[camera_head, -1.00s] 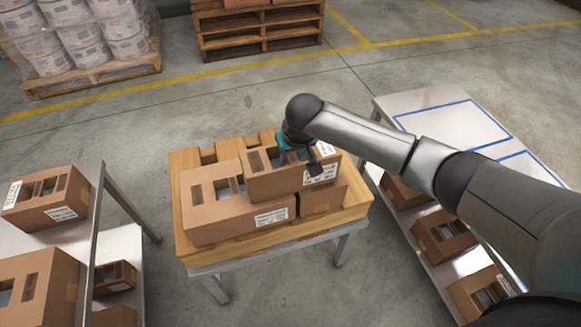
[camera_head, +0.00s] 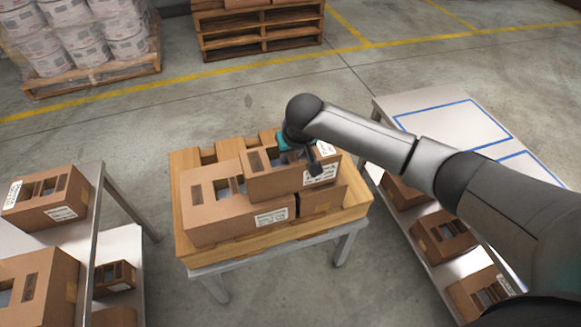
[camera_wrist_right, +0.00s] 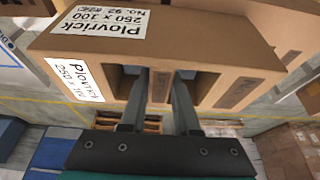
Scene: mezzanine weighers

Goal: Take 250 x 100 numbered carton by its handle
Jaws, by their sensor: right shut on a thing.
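A brown carton (camera_head: 262,184) with white labels sits on top of other cartons on the wooden pallet. In the right wrist view its label reads "Plovrick 250 x 100" and a number that looks like 92; this carton (camera_wrist_right: 190,45) fills the upper part. My right gripper (camera_head: 308,160) is at its top. In the wrist view the two fingers of the gripper (camera_wrist_right: 160,88) reach into openings on either side of a cardboard handle strip and are shut on it. The fingertips are hidden inside the carton. My left gripper is not in view.
A larger carton (camera_head: 212,208) and a smaller one (camera_head: 322,203) lie on the wooden pallet (camera_head: 355,205), which rests on a metal stand. Shelves with cartons (camera_head: 45,198) stand at left. A table with blue outlines (camera_head: 450,122) stands at right, cartons below it.

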